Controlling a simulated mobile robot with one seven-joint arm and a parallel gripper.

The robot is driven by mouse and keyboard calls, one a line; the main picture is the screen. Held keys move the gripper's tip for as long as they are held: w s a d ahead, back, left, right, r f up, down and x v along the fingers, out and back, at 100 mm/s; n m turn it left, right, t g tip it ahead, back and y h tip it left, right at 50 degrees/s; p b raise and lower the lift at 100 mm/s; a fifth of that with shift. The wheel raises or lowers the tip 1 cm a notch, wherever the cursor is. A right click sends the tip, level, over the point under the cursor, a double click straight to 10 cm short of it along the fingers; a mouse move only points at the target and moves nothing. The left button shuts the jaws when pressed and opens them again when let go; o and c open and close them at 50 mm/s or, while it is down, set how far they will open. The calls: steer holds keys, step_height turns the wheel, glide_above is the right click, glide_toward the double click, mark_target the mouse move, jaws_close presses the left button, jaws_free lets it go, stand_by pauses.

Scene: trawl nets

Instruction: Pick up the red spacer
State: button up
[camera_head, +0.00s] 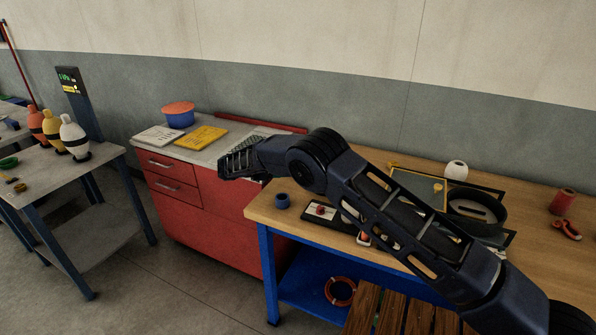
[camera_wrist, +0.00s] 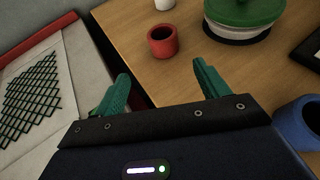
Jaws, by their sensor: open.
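The red spacer (camera_wrist: 162,41) is a short, hollow red ring standing upright on the wooden tabletop, near the bench's left edge in the wrist view. In the head view I cannot make it out; my arm covers part of that bench. My gripper (camera_wrist: 160,80) has two green fingers spread apart with nothing between them. The spacer lies beyond the fingertips, roughly in line with the gap, and is not touched. In the head view the end of my arm (camera_head: 240,160) is above the gap between the red cabinet and the wooden bench; its fingers are not clear there.
A blue ring (camera_wrist: 299,122) stands close on the right in the wrist view, also in the head view (camera_head: 282,201). A green-topped round item (camera_wrist: 243,12) is beyond the spacer. A red-edged surface with dark mesh (camera_wrist: 32,98) lies left, across a gap from the wooden bench (camera_wrist: 118,25).

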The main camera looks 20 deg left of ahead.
steer(key=x, duration=0.5)
steer(key=shift+w+d, duration=0.1)
steer(key=shift+d+r+x, duration=0.15)
steer(key=shift+x, duration=1.2)
steer(key=shift+d+r+x, duration=0.1)
steer(key=shift+d+x, duration=0.05)
steer(key=shift+x, duration=1.15)
steer(key=c, duration=1.1)
steer(key=shift+o, duration=0.2)
steer(key=shift+r, duration=0.1)
